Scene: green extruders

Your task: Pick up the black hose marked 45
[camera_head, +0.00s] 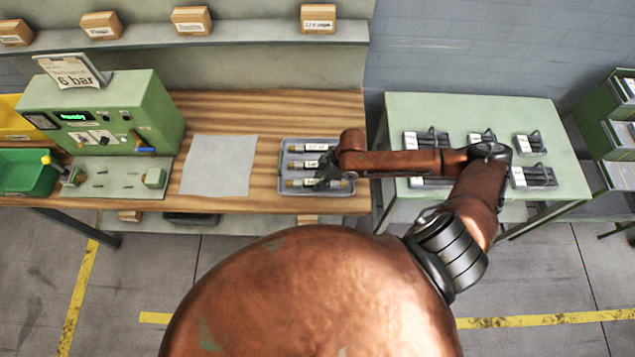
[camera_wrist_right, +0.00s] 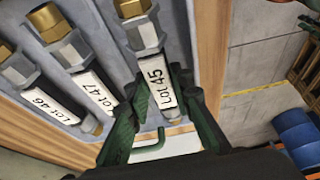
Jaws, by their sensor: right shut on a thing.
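The hose marked Lot 45 (camera_wrist_right: 160,92) has a white label and hexagonal metal end fittings. It lies in a grey tray (camera_head: 282,172) on the wooden bench, and seems to be the tray's front hose (camera_head: 304,183) in the head view. My right gripper (camera_wrist_right: 158,82) is shut on it, with one green finger on each side near the label. In the head view my right gripper (camera_head: 328,174) hides part of the tray. Beside it lie the hoses marked Lot 47 (camera_wrist_right: 90,75) and Lot 46 (camera_wrist_right: 35,95). My left gripper is out of view.
A grey sheet (camera_head: 218,165) lies left of the tray. A green test machine (camera_head: 125,105) marked 6 bar and a green bin (camera_head: 28,172) stand further left. A green table (camera_head: 400,112) with several small trays stands right, under my arm.

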